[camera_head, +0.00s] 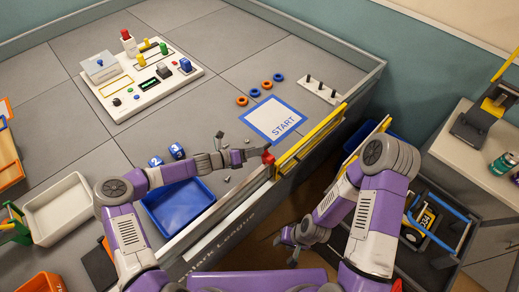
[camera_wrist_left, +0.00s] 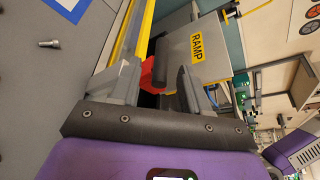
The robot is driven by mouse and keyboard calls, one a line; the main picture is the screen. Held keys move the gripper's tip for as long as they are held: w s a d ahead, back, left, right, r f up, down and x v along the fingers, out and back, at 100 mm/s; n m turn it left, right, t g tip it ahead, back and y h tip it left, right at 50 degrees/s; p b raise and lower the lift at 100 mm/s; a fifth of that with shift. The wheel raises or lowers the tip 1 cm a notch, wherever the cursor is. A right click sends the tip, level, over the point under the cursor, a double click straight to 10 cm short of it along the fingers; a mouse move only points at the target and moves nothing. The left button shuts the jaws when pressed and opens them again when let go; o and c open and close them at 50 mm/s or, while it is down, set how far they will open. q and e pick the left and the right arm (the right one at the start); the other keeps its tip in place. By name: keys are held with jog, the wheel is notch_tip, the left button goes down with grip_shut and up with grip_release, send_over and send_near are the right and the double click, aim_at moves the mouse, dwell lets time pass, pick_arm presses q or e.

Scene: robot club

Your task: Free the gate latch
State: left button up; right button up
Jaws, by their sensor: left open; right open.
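The red latch (camera_head: 268,158) sits on the table's grey edge wall, at the near end of the yellow-edged gate (camera_head: 308,140). My left gripper (camera_head: 262,151) is at the latch with its fingers open. In the left wrist view, the red latch (camera_wrist_left: 149,74) shows between the two spread fingertips (camera_wrist_left: 157,75), partly hidden by them; I cannot tell whether they touch it. My right gripper (camera_head: 290,243) hangs low beside the table, away from the latch, and is open.
A blue tray (camera_head: 205,198) and loose bolts lie near my left gripper. A START mat (camera_head: 274,121) and orange and blue rings are behind it. The ramp with a RAMP label (camera_wrist_left: 197,46) stands beyond the gate. A dark cart (camera_head: 440,225) is at right.

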pick_arm(q)
jog(key=v, duration=0.4)
jog(key=shift+s+a, duration=0.2)
jog(key=s+d+f+m+g+y, duration=0.3)
jog(key=s+f+m+g+y, duration=0.15)
jog(key=s+f+m, duration=0.65)
jog(key=s+a+m+y, duration=0.2)
jog(key=s+a+m, duration=0.2)
jog(key=s+m, duration=0.5)
jog(key=s+a+f+m+g+y, duration=0.1)
jog(key=s+a+m, duration=0.3)
jog(key=s+m, duration=0.5)
jog(key=shift+a+f+m+y, duration=0.3)
jog(key=shift+m+y, duration=0.2)
jog(key=shift+y, duration=0.35)
